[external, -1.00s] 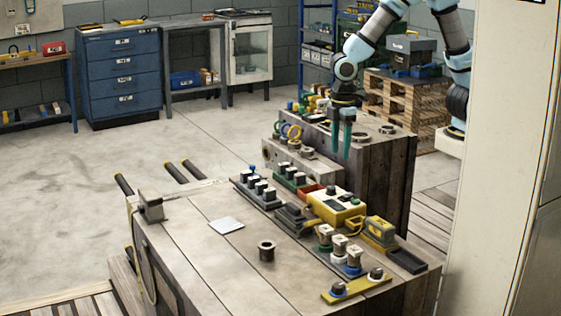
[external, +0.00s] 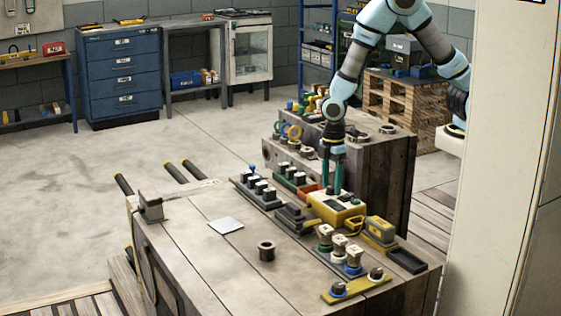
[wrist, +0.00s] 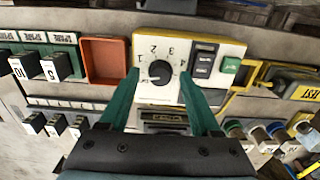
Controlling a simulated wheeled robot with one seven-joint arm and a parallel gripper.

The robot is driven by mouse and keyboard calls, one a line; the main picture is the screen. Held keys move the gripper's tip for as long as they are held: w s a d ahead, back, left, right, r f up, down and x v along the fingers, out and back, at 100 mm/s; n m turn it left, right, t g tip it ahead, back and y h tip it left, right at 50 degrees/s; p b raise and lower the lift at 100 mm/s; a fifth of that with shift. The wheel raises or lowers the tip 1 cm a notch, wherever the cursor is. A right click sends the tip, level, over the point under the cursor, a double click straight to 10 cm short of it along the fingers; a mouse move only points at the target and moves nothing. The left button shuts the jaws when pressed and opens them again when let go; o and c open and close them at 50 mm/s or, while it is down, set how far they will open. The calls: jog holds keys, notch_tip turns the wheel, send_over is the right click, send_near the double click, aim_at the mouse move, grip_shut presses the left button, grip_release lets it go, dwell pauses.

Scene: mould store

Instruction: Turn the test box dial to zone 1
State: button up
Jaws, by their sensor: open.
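The yellow test box (external: 343,214) sits on the wooden crate top. In the wrist view its pale face (wrist: 215,33) carries a round dark dial (wrist: 160,73) with numbers around it; the pointer's exact setting is too small to read surely. My gripper (external: 332,187) points down over the box's back left part. In the wrist view its green fingers stand open, one on each side of the dial, with a gap to it. Whether the fingertips are level with the dial I cannot tell.
An orange tray (wrist: 104,62) and black labelled blocks (wrist: 55,67) lie left of the box. A yellow cable (external: 353,226) and a yellow-grey device (external: 380,231) are at its right. A second crate (external: 388,165) stands behind. The crate's front left is mostly clear.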

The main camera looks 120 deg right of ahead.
jog(key=shift+c, duration=0.2)
grip_shut()
dwell(0.3)
